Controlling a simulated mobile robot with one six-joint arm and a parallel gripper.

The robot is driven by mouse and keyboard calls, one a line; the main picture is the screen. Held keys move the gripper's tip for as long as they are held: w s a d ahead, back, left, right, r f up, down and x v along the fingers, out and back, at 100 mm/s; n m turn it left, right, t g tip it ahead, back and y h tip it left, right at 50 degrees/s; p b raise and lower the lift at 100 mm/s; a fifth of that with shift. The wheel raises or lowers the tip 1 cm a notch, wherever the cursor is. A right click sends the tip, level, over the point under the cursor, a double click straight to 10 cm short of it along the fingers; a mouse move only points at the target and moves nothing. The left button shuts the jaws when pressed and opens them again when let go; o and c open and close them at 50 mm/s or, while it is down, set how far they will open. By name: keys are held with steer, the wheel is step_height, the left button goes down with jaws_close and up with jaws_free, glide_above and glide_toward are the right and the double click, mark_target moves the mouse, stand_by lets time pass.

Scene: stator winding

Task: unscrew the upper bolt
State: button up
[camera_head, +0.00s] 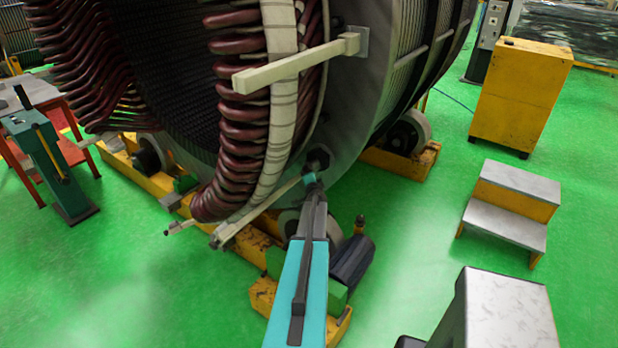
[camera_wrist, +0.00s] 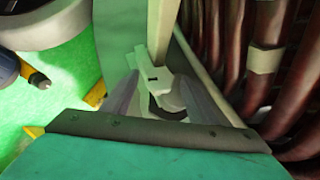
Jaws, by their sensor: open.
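The big stator fills the head view; its grey end ring (camera_head: 365,110) faces me. An upper cream beam (camera_head: 290,68) is fixed to the ring, and a lower cream beam (camera_head: 262,209) runs down to the left. My gripper (camera_head: 310,178) is small and partly hidden by my arm, close to the lower beam's ring end. In the wrist view my gripper (camera_wrist: 163,96) is open, its two grey fingers either side of a pale block (camera_wrist: 152,72) with a small dark slot and a rounded grey part (camera_wrist: 167,104). Contact cannot be told. I cannot clearly make out the upper bolt.
Dark red winding coils (camera_head: 243,120) crowd beside the beams, and they line the right side of the wrist view (camera_wrist: 270,35). A step stool (camera_head: 505,220) and yellow cabinet (camera_head: 520,95) stand right. Green floor is clear between them.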

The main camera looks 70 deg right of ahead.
steer(key=v, duration=1.1)
stand_by(0.3)
steer(key=shift+a, duration=0.1)
